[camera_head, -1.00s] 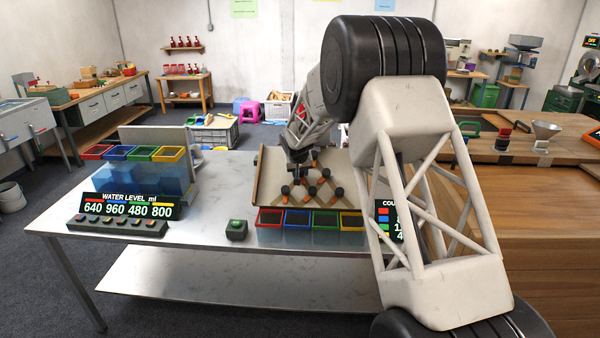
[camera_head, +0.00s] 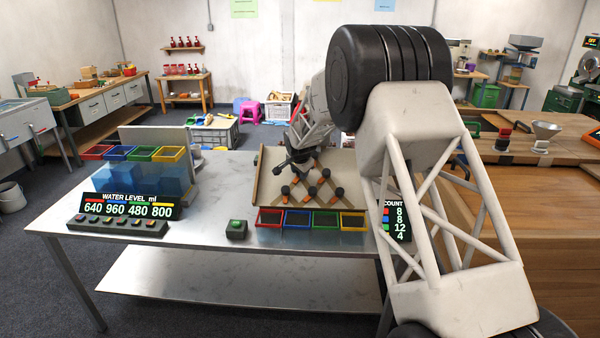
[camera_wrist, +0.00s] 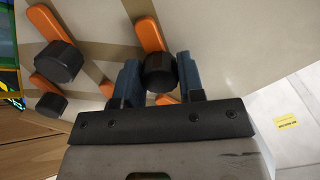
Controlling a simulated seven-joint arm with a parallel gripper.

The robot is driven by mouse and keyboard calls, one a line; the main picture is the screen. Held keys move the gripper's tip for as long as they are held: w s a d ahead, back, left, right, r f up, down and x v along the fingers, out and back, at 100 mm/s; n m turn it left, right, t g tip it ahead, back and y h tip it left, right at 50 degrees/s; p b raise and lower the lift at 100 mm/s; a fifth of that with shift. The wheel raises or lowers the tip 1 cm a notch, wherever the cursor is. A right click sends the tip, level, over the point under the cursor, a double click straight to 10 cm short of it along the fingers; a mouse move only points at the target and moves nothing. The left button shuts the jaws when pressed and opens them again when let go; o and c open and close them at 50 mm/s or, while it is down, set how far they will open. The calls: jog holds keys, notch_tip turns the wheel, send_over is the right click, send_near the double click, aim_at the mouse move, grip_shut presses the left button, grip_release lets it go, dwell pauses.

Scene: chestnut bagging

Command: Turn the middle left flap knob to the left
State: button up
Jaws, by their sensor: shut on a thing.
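The tilted beige board (camera_head: 266,190) stands on the metal table, with several orange flaps and black knobs. In the head view my gripper (camera_head: 296,166) is at the upper left part of the board, over the flaps. In the wrist view its two blue fingers (camera_wrist: 159,78) stand on either side of a black knob (camera_wrist: 160,70), shut on it. An orange flap (camera_wrist: 150,34) shows just beyond this knob. Two other knobs (camera_wrist: 58,62) lie to the left, apart from the fingers. The gripped knob is largely hidden in the head view.
Red, blue, green and yellow bins (camera_head: 298,221) stand below the board. A small box with a green button (camera_head: 237,229) is left of them. A count display (camera_head: 400,222) stands at right, partly behind my arm. A water level display (camera_head: 125,206) and coloured tanks are at left.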

jog(key=shift+m, duration=0.7)
jog(key=o, duration=0.9)
jog(key=shift+r, duration=0.15)
jog(key=v, duration=0.7)
jog(key=shift+s+d+r, duration=0.1)
jog(key=shift+s+r, duration=0.05)
jog(key=shift+r, duration=0.1)
